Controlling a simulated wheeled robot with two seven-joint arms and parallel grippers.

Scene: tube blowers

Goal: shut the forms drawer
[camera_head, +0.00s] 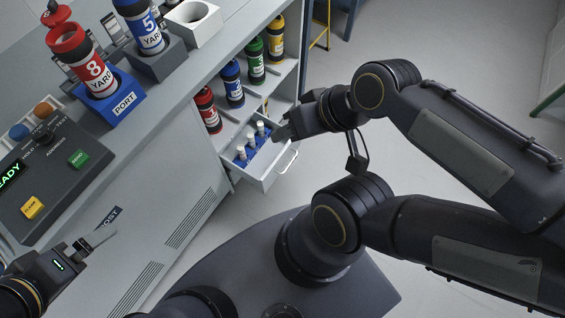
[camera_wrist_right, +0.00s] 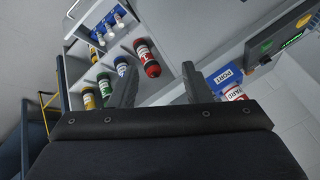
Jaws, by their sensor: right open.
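A white drawer (camera_head: 270,176) stands pulled out from the lower part of the cabinet in the head view. Inside it is a blue insert (camera_head: 243,158) with several white-capped tubes. Its handle (camera_head: 290,161) is on the front facing right. In the right wrist view the drawer (camera_wrist_right: 84,19) is at the upper left, partly cut off. My right gripper (camera_head: 284,131) is open and empty, just above the drawer's far side; I cannot tell if it touches. Its spread fingers show in the right wrist view (camera_wrist_right: 157,78). My left gripper (camera_head: 103,238) is at the lower left, away from the drawer; its jaw gap is unclear.
Open shelves beside the drawer hold red (camera_head: 208,110), blue (camera_head: 232,84), green (camera_head: 255,62) and yellow (camera_head: 275,38) cylinders. On the bench are a control panel (camera_head: 45,175) and a red tube in a blue PORT block (camera_head: 112,106). The floor right of the drawer is clear.

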